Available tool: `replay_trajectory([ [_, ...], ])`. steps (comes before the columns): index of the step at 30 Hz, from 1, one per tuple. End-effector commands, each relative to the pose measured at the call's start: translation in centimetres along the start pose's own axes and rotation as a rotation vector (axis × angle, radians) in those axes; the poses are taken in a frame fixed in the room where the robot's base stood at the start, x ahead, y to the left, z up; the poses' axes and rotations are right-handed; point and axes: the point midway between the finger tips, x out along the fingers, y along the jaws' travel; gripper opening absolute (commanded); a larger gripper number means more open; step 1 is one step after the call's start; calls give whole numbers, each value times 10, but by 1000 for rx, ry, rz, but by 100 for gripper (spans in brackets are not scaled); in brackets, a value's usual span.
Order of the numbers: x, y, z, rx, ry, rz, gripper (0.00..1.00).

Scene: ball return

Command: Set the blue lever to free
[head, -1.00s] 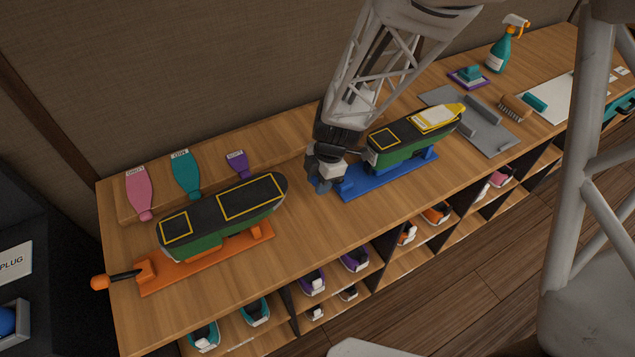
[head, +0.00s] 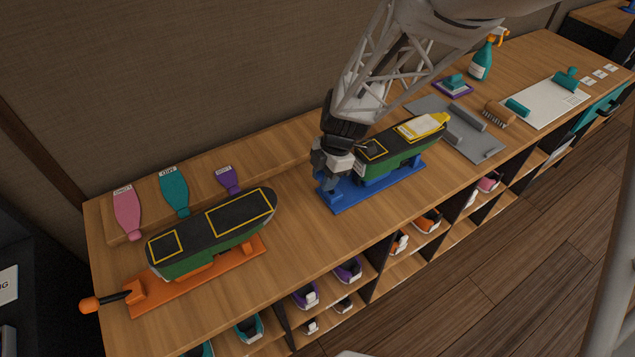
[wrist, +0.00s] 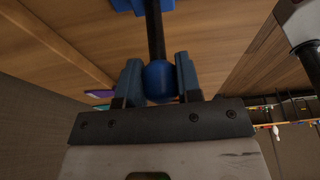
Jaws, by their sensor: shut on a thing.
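The blue lever's round knob (wrist: 159,82) sits between my gripper's two blue-grey fingers (wrist: 159,85) in the wrist view. Its black shaft (wrist: 155,32) runs from the knob to a blue mount (wrist: 140,5) at the top edge. In the head view my gripper (head: 328,190) is at the left end of the blue stand (head: 375,188). It hides the lever there, so I cannot tell the lever's setting. The stand bears a black and green shoe form (head: 392,152) with a yellow and white piece on top.
An orange stand (head: 205,283) with its own orange-knobbed lever (head: 90,304) is at the left, bearing another shoe form (head: 215,225). Pink, teal and purple tags (head: 174,192) lie behind it. A grey mat (head: 470,140) lies to the right. Bench space between the stands is clear.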

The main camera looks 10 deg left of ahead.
Motion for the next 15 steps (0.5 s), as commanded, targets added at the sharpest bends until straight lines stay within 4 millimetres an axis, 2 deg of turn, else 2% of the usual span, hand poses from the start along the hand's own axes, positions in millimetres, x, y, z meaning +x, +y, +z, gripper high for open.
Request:
replay_trajectory([
  [6,-8,0,14,1,-2,2,0],
  [15,-11,0,23,0,-1,1,0],
])
